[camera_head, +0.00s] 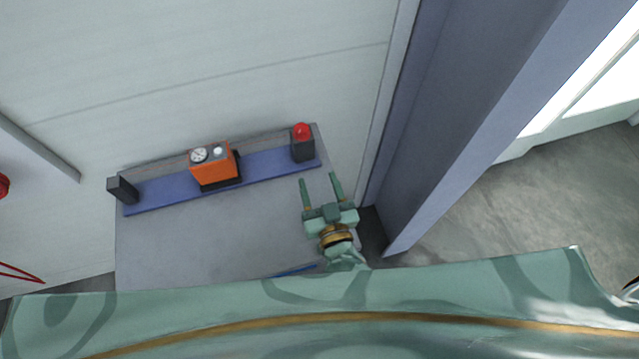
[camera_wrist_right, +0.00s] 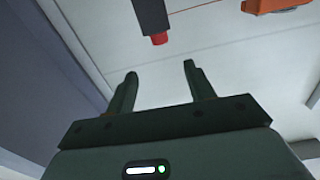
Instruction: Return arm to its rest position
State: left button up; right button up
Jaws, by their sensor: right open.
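My right gripper (camera_head: 321,188) is open and empty, with its two green fingers apart. In the head view it is over the right part of a grey table, below a dark post with a red top (camera_head: 302,143). The right wrist view shows the same open fingers (camera_wrist_right: 158,90) with nothing between them; the red-topped post (camera_wrist_right: 152,20) is beyond them. My left gripper is not in either view. Part of my green body hides the table's near edge.
A blue rail (camera_head: 265,163) on the grey table (camera_head: 190,245) carries an orange box with gauges (camera_head: 211,163) and a black block (camera_head: 122,190). A blue-grey pillar (camera_head: 455,120) stands close to the right of the gripper. Open floor (camera_head: 540,200) lies beyond it.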

dwell(0.4)
notch_tip(320, 180, up, 5)
jog(key=s+n+g+y, duration=0.2)
jog(key=n+g+y, duration=0.3)
jog(key=n, duration=0.2)
jog(key=s+d+r+g+h, duration=0.2)
jog(key=s+d+h, duration=0.15)
jog(key=d, duration=0.55)
jog(key=s+d+r+m+g+h, duration=0.1)
jog(key=s+d+r+g+h, duration=0.15)
jog(key=d+h, duration=0.45)
jog(key=s+d+r+g+h, duration=0.1)
jog(key=s+d+h, duration=0.15)
jog(key=d, duration=0.85)
jog(key=s+a+f+g+y+b, duration=0.1)
jog(key=s+a+f+b, duration=0.1)
jog(key=f, duration=1)
jog(key=s+a+f+m+g+y+b, duration=0.1)
jog(key=s+a+f+b, duration=0.1)
jog(key=f, duration=0.9)
jog(key=s+a+f+g+y+b, duration=0.2)
jog(key=s+f, duration=0.1)
jog(key=f, duration=0.9)
jog(key=s+f+m+g+b, duration=0.2)
jog(key=s+f+m+b, duration=0.1)
jog(key=s+f, duration=1.4)
jog(key=shift+s+d+y+b, duration=0.3)
jog(key=shift+s+d+y, duration=0.15)
jog(key=shift+s, duration=0.1)
